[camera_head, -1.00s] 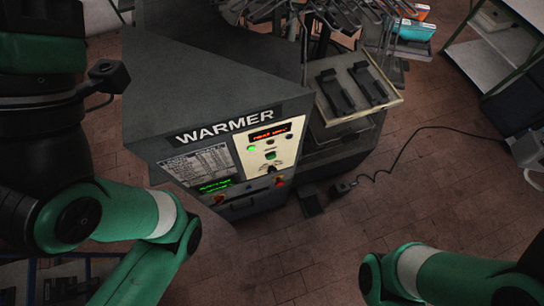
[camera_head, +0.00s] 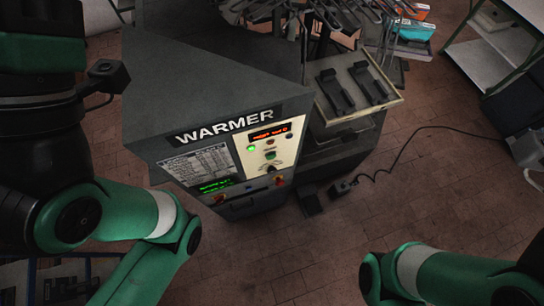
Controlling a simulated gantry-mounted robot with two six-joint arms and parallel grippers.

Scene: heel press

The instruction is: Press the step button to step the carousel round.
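The dark grey machine (camera_head: 215,75) labelled WARMER stands in the middle of the camera_head view. Its cream control panel (camera_head: 258,158) carries a red display (camera_head: 269,132), a lit green lamp (camera_head: 251,149), several buttons and a knob. A green text display (camera_head: 215,186) is low on its front. I cannot tell which button is the step button. A carousel of metal arms (camera_head: 330,14) shows at the top edge, partly cut off. My green arm links show at lower left and lower right. Neither gripper is in view.
A cream-edged plate with two black pads (camera_head: 352,88) sits right of the machine. A black pedal (camera_head: 311,199) is on the brick floor, and a cable runs right from a small box (camera_head: 341,188). White shelving (camera_head: 490,50) stands at upper right. The floor at lower centre is clear.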

